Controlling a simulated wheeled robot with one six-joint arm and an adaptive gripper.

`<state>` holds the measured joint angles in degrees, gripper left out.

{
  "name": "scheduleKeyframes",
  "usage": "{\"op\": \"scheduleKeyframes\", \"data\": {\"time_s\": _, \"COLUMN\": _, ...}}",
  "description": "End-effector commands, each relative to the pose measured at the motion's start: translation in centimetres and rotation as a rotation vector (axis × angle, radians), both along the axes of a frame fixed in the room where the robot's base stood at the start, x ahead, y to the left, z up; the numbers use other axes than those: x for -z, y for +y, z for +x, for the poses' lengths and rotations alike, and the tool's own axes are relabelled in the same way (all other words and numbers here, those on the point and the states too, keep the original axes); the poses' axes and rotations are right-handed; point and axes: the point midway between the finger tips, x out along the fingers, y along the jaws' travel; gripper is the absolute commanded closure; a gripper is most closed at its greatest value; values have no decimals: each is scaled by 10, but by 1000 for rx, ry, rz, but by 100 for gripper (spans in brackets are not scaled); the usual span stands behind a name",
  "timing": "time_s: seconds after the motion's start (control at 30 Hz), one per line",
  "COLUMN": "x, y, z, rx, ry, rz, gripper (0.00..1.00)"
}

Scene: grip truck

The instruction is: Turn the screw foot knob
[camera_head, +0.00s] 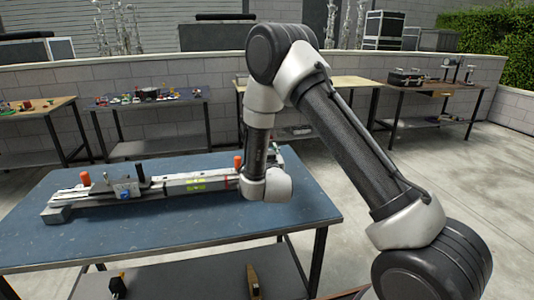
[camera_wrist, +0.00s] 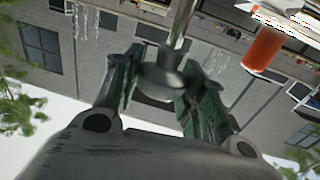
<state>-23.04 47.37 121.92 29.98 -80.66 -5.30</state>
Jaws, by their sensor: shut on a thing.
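The screw foot knob (camera_wrist: 160,78) is a dark grey round knob on a thin metal rod, seen in the wrist view. My gripper (camera_wrist: 157,70) is shut on it, with one green-lined finger at each side. In the head view, my arm's wrist hides the gripper and the knob at the right end of a long grey and white rail device (camera_head: 170,190). The device lies on a blue-topped table (camera_head: 190,235). An orange knob (camera_head: 238,162) stands on its right part and also shows in the wrist view (camera_wrist: 263,48).
A second orange knob (camera_head: 84,178) and a blue dial (camera_head: 125,194) are on the device's left part. The blue tabletop is bare in front of the device. Workbenches with small items (camera_head: 150,97) line the wall behind.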

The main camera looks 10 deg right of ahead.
Motion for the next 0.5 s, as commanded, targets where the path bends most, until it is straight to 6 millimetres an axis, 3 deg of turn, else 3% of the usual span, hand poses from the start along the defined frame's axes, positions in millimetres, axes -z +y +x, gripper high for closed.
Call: {"op": "scheduleKeyframes", "data": {"time_s": 0.5, "x": 0, "y": 0, "z": 1, "rx": 255, "ry": -1, "rz": 0, "gripper": 83}}
